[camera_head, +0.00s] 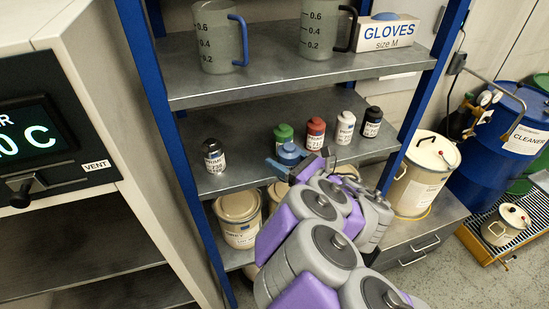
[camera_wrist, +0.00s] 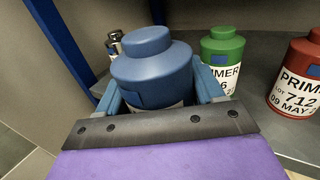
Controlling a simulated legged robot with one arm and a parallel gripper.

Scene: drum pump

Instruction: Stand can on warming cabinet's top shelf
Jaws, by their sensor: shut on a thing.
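A blue can (camera_wrist: 152,68) with a narrower cap stands upright between the two light-blue fingers of my gripper (camera_wrist: 158,92), which is shut on it. In the head view the same blue can (camera_head: 290,152) is at the metal rack's middle shelf, in front of the green can. I cannot tell whether its base touches the shelf. My gripper (camera_head: 294,166) is partly hidden by my arm there. The warming cabinet (camera_head: 100,108) stands at the left, with a lit display and an open dark bay below. A shelf edge (camera_head: 95,284) shows inside the bay.
A green can (camera_head: 283,136), a red can (camera_head: 315,132), a white can (camera_head: 345,128) and black-capped cans (camera_head: 214,156) (camera_head: 372,121) stand around the blue can. A blue rack post (camera_head: 172,140) stands between the shelf and the cabinet. Paint tins (camera_head: 238,215) sit below.

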